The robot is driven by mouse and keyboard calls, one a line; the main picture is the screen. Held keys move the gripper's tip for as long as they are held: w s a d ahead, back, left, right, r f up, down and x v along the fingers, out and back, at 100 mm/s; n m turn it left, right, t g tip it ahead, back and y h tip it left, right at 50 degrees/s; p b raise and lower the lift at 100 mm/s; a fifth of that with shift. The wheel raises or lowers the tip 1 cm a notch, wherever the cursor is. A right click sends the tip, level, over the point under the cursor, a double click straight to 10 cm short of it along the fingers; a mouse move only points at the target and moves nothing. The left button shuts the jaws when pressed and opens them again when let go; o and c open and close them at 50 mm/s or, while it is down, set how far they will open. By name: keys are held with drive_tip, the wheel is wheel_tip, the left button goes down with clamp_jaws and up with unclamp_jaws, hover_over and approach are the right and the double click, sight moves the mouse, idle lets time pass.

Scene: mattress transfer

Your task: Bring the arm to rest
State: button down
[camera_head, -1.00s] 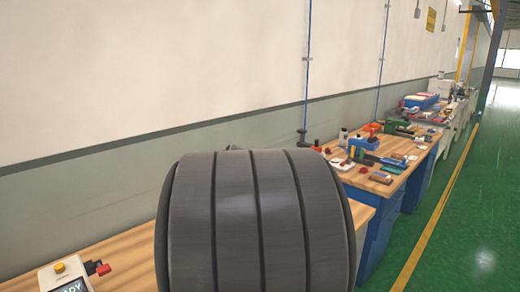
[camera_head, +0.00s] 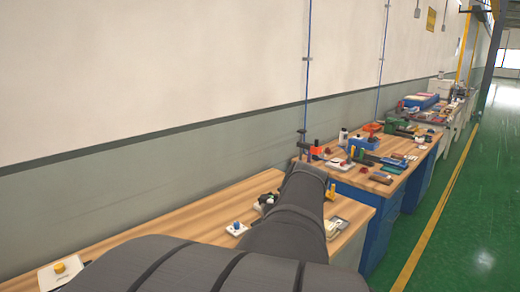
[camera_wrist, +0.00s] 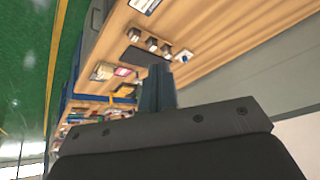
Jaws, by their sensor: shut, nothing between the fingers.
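My arm (camera_head: 285,225) reaches out from the bottom of the head view over the near wooden workbench (camera_head: 190,215). Its far end hides my gripper there. In the wrist view my gripper (camera_wrist: 158,70) shows as two blue-grey fingers close together, shut and empty. The wooden bench top shows beyond and beside the fingers, with several small items on it. No contact between the fingers and any item can be made out.
A white box with a yellow button (camera_head: 60,268) and a white block with a blue knob (camera_head: 236,229) sit on the near bench. A tool-covered bench (camera_head: 365,182) stands beyond. The wall is at the left; the green floor (camera_head: 470,230) at right is clear.

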drive_tip(key=s+d+f+m+h, duration=0.2)
drive_tip(key=s+d, duration=0.5)
drive_tip(key=s, duration=0.2)
drive_tip(key=s+a+f+m, duration=0.1)
drive_tip(key=s+f, duration=0.1)
drive_tip(key=s, duration=0.4)
drive_tip(key=s+a+f+m+h, duration=0.1)
drive_tip(key=s+a+f+m, duration=0.1)
drive_tip(key=s, duration=0.3)
drive_tip(key=shift+s+a+f+g, duration=0.15)
drive_tip(key=shift+s+f+g, duration=0.2)
drive_tip(key=shift+f, duration=0.45)
drive_tip(key=s+a+f+m, duration=0.1)
drive_tip(key=s+f, duration=0.3)
drive_tip(key=shift+s+a+m+h, duration=0.15)
drive_tip(key=shift+a+m+h, duration=0.15)
drive_tip(key=shift+h, duration=0.1)
